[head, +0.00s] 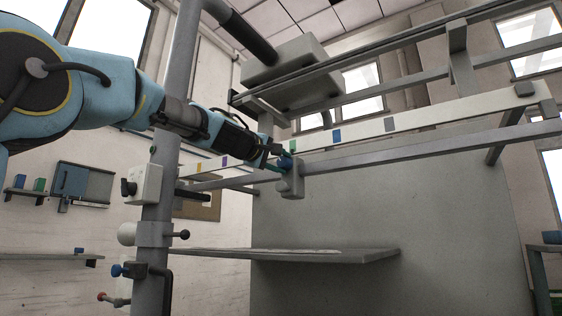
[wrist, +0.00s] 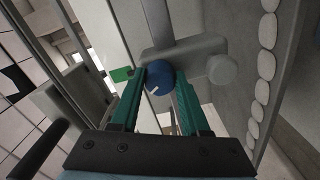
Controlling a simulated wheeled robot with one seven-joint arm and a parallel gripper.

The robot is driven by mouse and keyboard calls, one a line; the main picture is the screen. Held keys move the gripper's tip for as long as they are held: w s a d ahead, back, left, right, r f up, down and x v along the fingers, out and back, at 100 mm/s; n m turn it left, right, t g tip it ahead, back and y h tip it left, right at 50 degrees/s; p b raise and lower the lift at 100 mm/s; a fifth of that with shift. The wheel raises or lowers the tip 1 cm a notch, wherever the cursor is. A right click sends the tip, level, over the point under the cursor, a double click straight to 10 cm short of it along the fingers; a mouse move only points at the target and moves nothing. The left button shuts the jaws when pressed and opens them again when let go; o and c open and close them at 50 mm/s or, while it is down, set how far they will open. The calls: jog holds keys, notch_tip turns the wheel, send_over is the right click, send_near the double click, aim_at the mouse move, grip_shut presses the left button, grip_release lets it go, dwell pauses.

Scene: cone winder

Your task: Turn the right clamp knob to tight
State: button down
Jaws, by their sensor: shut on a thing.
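A blue round knob (wrist: 159,79) with a short white mark near its lower edge sits on a grey clamp block (head: 292,182) on the lower grey rail. The knob (head: 286,162) also shows in the head view, partly hidden by my gripper (head: 278,160). In the wrist view, the green fingers of my gripper (wrist: 160,72) reach up on both sides of the knob, and they are shut on it. A rounded grey stub (wrist: 221,70) sticks out to the right of the knob. No tight or loose marking is readable.
A pale strip (head: 420,119) with coloured squares runs just above the rail (head: 400,155). A grey post (head: 161,215) with small knobs and boxes stands at left. A grey shelf (head: 300,254) is below. Open space lies between rail and shelf.

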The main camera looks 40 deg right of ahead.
jog(key=shift+n, duration=0.6)
jog(key=shift+c, duration=1.9)
grip_release()
jog(key=b+v, duration=0.5)
jog(key=v, duration=0.6)
